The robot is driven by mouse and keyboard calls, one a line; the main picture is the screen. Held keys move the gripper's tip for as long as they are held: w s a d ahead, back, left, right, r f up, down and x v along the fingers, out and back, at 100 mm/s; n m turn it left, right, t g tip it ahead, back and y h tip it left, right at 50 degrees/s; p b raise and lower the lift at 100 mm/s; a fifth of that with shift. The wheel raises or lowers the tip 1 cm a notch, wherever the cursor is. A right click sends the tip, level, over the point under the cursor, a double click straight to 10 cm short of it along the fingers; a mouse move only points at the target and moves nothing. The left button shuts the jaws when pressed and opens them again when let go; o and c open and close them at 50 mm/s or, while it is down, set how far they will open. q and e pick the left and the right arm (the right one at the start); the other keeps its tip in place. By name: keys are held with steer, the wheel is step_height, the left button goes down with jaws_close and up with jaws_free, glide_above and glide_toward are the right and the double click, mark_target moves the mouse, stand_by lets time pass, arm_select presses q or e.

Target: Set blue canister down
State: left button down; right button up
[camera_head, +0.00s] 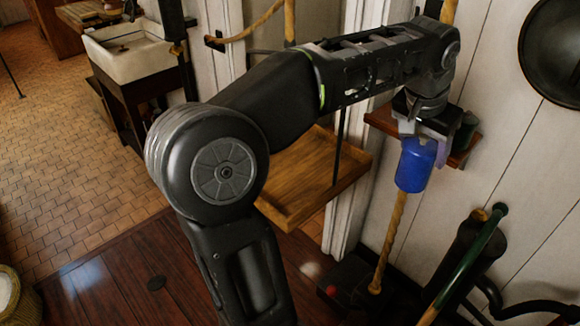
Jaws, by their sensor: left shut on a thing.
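The blue canister (415,168) hangs upright from my left gripper (420,138) at the right of the head view. The gripper points down and is shut on the canister's top. The canister is in front of a small wooden wall shelf (459,158) and hides part of it. I cannot tell whether the canister touches the shelf. My right gripper is not in view.
A dark green container (466,130) stands on the shelf's right end. A wooden tray-like surface (290,195) lies left of the canister, partly behind my arm. A rope (393,235) hangs below the canister. A white sink (128,55) is far left.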

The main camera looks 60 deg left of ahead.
arm_select(q)
steer(key=w+d+f+m, duration=0.1)
steer(key=w+d+f, duration=0.4)
steer(key=d+f, duration=0.3)
steer(key=w+d+f+m+h, duration=0.1)
steer(key=w+d+f, duration=0.5)
steer(key=d, duration=0.6)
step_height(320, 180, down, 3)
steer(key=shift+w+d+r+m, duration=0.15)
steer(key=shift+r+m, duration=0.05)
steer(key=shift+m, duration=0.2)
